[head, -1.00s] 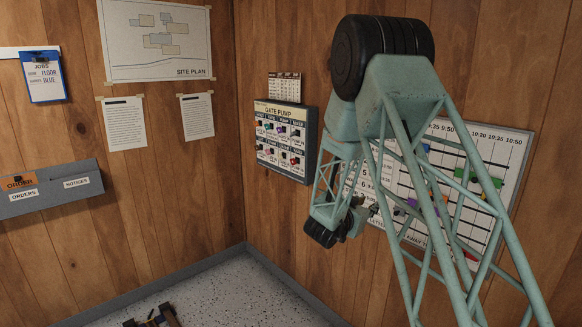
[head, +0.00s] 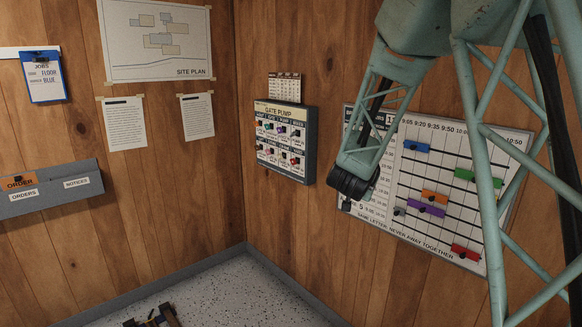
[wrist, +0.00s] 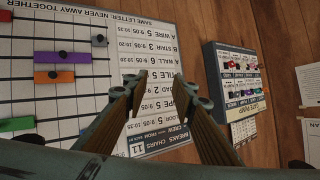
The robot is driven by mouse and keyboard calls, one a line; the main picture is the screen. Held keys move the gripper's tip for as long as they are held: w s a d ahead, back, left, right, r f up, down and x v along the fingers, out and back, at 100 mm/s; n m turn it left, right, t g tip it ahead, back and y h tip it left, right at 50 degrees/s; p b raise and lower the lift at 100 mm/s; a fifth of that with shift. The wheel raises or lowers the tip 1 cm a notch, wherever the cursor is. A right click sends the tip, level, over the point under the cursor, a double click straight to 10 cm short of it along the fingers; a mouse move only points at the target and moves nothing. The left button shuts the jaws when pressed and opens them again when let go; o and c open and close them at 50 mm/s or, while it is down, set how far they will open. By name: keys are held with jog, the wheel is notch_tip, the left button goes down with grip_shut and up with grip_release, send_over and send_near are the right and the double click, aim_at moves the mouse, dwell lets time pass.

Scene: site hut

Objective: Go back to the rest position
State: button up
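My gripper (wrist: 160,82) shows in the wrist view with its two fingers spread apart and nothing between them. Behind it on the wall is the breaks chart (wrist: 152,60), which appears upside down there. In the head view my arm comes from the upper right, and its dark wrist end hangs in front of the left part of the breaks chart (head: 412,235). The fingers cannot be made out in the head view. My arm links hide parts of the chart's top and right side.
The gate pump panel (head: 284,143) is on the wall left of my wrist and also shows in the wrist view (wrist: 235,80). The chart carries several coloured sliders. A grey document holder (head: 50,192) is far left. Speckled floor (head: 225,290) lies below.

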jog(key=s+a+r+n+g+y, duration=0.1)
jog(key=s+a+r+y, duration=0.15)
jog(key=s, duration=0.55)
jog(key=s+a+r+n+g+y, duration=0.15)
jog(key=s+r, duration=0.25)
jog(key=s, duration=0.4)
jog(key=s+a+r+n+g+y, duration=0.1)
jog(key=s+a+r+n, duration=0.15)
jog(key=s, duration=0.65)
jog(key=s+d+f+g, duration=0.1)
jog(key=s+d+g, duration=0.1)
jog(key=s, duration=1.7)
jog(key=s+d+f+n+g+h, duration=0.1)
jog(key=s+d+g, duration=0.2)
jog(key=s, duration=1.7)
jog(key=shift+d, duration=0.6)
